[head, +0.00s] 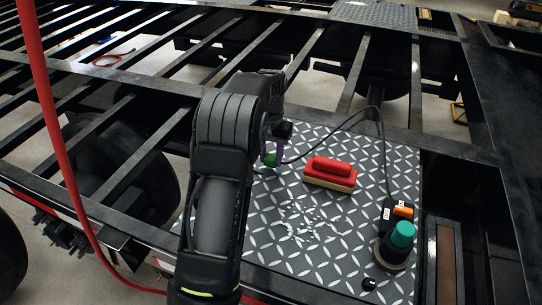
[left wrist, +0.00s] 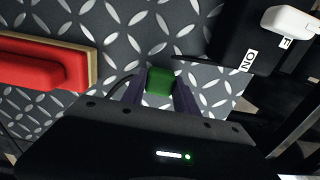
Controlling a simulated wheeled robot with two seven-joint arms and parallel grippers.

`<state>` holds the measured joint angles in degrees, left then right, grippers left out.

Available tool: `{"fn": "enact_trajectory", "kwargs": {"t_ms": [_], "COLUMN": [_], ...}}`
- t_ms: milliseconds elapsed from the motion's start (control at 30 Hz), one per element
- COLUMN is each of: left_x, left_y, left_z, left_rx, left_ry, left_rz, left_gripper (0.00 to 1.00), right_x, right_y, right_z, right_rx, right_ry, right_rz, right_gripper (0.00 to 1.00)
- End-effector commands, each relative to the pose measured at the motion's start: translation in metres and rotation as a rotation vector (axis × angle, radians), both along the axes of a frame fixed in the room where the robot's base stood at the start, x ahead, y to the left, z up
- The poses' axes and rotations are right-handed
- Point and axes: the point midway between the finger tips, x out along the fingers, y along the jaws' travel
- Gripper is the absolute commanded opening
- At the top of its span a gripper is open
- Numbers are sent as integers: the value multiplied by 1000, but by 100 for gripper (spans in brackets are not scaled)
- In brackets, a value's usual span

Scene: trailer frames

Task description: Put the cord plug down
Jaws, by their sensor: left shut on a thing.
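My left gripper (head: 279,150) is over the far left part of a diamond-plate metal sheet (head: 330,235). It is shut on the green cord plug (head: 269,159). In the left wrist view the green plug (left wrist: 159,82) sits between the two purple-grey fingers, with the patterned plate behind it. I cannot tell whether the plug touches the plate. A thin black cord (head: 345,121) arcs over the plate and runs down toward a power tool with a teal knob (head: 403,234) at the right. My right gripper is not in view.
A red-handled block (head: 331,171) lies on the plate, right of the gripper. White shavings (head: 308,220) are scattered nearer. A black box with ON and F labels (left wrist: 250,45) shows in the left wrist view. Open frame beams and gaps surround the plate. A red hose (head: 60,150) hangs at left.

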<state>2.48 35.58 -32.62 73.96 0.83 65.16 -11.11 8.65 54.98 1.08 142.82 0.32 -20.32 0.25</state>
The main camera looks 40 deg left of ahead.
Motion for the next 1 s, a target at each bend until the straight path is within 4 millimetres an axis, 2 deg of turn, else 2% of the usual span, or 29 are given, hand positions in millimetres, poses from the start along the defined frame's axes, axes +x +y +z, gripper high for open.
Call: {"fn": "enact_trajectory", "kwargs": {"t_ms": [800,833,1000], "left_x": [0,0,0], "left_y": [0,0,0], "left_z": [-16,-16,-16], "left_rx": [0,0,0], "left_ry": [-1,-1,-1], "left_rz": [1,0,0], "left_gripper": [0,36,50], "right_x": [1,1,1], "right_y": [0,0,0], "right_z": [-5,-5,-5], "right_rx": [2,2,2], "right_ry": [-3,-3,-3], "right_rz": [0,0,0], "right_gripper": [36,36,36]}}
